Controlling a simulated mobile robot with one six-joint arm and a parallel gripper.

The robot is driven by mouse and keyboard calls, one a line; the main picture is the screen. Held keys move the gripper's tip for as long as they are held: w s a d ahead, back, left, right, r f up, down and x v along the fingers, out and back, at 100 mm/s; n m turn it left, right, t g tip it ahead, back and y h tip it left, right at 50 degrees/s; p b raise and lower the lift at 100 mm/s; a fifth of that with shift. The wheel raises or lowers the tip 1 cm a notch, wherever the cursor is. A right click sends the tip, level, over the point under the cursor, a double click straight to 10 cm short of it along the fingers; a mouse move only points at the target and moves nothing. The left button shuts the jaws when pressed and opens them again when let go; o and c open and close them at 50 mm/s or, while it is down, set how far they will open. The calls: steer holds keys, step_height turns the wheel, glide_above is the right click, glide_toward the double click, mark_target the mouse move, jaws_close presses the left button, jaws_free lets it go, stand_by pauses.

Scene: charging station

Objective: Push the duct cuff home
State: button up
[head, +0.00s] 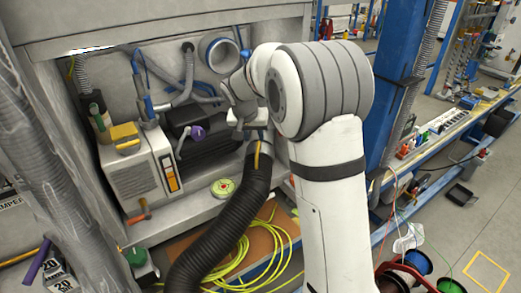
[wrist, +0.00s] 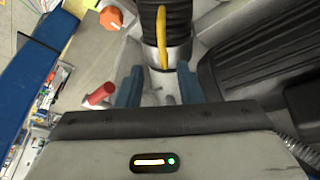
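The duct cuff (head: 258,137) is a silvery sleeve at the upper end of a thick black corrugated duct (head: 222,220), with a yellow strip along it. In the head view my gripper (head: 248,122) holds the cuff up in front of the bay, clear of the floor. The cuff's far end is hidden.
A beige box (head: 128,180) and a dark black unit (head: 205,147) stand inside the bay, left of my gripper. Yellow cable (head: 240,268) is coiled below. A blue post (head: 398,75) stands right.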

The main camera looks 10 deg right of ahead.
mark_target(257, 149)
steer(key=x, duration=0.8)
steer(key=shift+w+a+f, duration=0.15)
steer(key=shift+w, duration=0.2)
steer(key=shift+c, duration=0.2)
jaws_close()
